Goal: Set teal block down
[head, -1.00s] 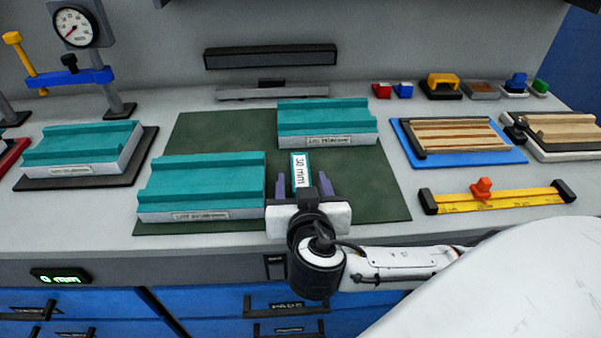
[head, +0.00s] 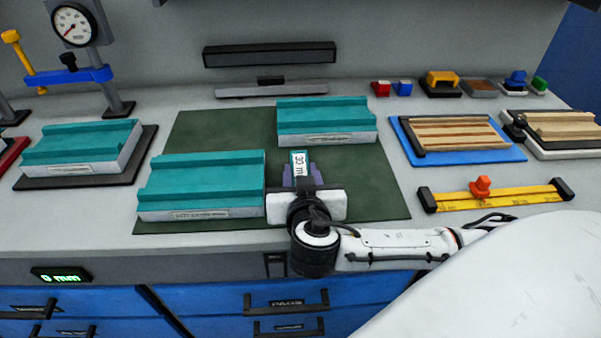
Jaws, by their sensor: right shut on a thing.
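A small teal block (head: 299,161) with a white "30 mm" label lies on the dark green mat (head: 205,126), in the gap between two teal-topped panels. My right gripper (head: 301,174) is at its near end, with its purple fingers closed in on the block's sides. The gripper partly hides the near end of the block and label. One panel (head: 204,178) is left of the block, and the other panel (head: 325,115) is behind it to the right. I cannot tell whether the block touches either panel. My left gripper is out of view.
A third teal panel (head: 82,142) sits on a dark board at the left, beside a dial press (head: 75,26). A blue tray (head: 513,152) with striped wood and a yellow ruler (head: 494,201) are at the right. The mat's right front part is clear.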

